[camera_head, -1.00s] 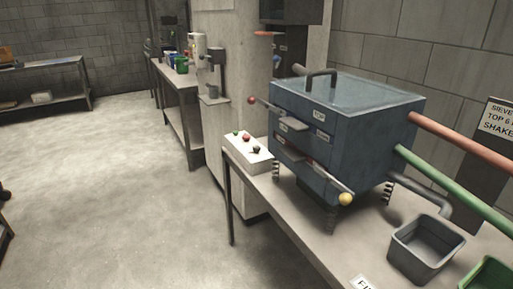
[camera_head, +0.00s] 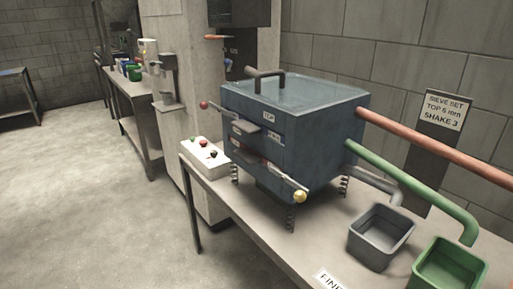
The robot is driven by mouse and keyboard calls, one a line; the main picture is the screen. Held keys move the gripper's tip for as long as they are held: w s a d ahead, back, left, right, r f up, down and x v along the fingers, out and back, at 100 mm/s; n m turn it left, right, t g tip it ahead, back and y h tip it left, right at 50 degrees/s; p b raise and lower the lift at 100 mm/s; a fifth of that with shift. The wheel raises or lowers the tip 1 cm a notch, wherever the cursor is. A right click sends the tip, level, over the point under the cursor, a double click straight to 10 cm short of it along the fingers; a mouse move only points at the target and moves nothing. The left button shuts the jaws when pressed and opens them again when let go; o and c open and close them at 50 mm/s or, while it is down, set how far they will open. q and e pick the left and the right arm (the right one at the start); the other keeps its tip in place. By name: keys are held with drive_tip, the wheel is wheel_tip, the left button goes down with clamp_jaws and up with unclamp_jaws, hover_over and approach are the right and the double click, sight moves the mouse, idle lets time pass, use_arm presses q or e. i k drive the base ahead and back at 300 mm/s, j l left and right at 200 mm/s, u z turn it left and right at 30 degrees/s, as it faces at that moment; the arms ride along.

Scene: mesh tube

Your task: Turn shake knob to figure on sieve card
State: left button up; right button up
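The sieve card (camera_head: 441,110) hangs on a dark panel on the wall at the right and reads "SIEVE SET, TOP 6 mm, SHAKE 3"; the unit is small. A white control box (camera_head: 205,158) with a green, a red and a black knob or button stands on the table left of the blue sieve machine (camera_head: 300,125). The black knob (camera_head: 213,154) is the nearest of them; its setting is too small to read. The machine stands on springs and has levers with a red and a yellow ball. Neither of my grippers is in view.
A grey bin (camera_head: 381,235) and a green bin (camera_head: 450,268) stand at the table's right, under outlet pipes. A red pipe (camera_head: 430,140) runs off to the right. A label lies at the front edge. The floor (camera_head: 90,200) at the left is clear.

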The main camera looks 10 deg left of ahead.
sight(213, 153)
drive_tip(key=i+j+z, duration=0.1)
drive_tip(key=z, duration=0.35)
drive_tip(key=j+z, duration=0.35)
drive_tip(key=z, duration=0.15)
drive_tip(key=j+z, duration=0.5)
drive_tip(key=j, duration=0.25)
drive_tip(key=j+z, duration=0.15)
drive_tip(key=j, duration=0.35)
drive_tip(key=k+j+z, duration=0.2)
drive_tip(key=j, duration=0.3)
drive_tip(key=j+z, duration=0.15)
drive_tip(key=j, duration=0.35)
drive_tip(key=k+j, duration=0.1)
drive_tip(key=j, duration=0.3)
drive_tip(key=k+j, duration=0.1)
drive_tip(key=j, duration=0.25)
drive_tip(key=k+j, duration=0.1)
drive_tip(key=j, duration=0.3)
drive_tip(key=k+j+z, duration=0.1)
drive_tip(key=j, duration=0.25)
